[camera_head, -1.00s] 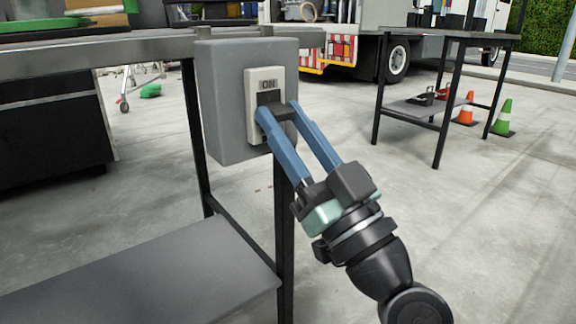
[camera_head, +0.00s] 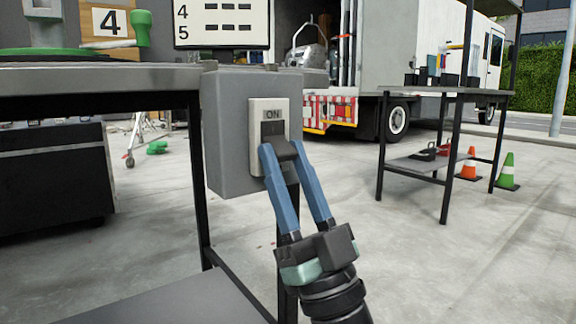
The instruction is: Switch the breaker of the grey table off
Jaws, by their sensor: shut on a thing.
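The breaker is a grey box (camera_head: 226,130) fixed at the right end of the grey table (camera_head: 110,77). Its light face plate (camera_head: 256,115) reads ON at the top. A dark switch lever (camera_head: 285,149) sticks out of the plate below that label. My gripper (camera_head: 283,152) has its two blue fingers on either side of the lever and is shut on it. The fingertips hide part of the lever and the lower part of the plate.
A second table (camera_head: 448,92) with dark items stands at the right. Near it are an orange cone (camera_head: 468,168) and a green cone (camera_head: 507,174). A white truck (camera_head: 400,50) is behind. The concrete floor at the right front is clear.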

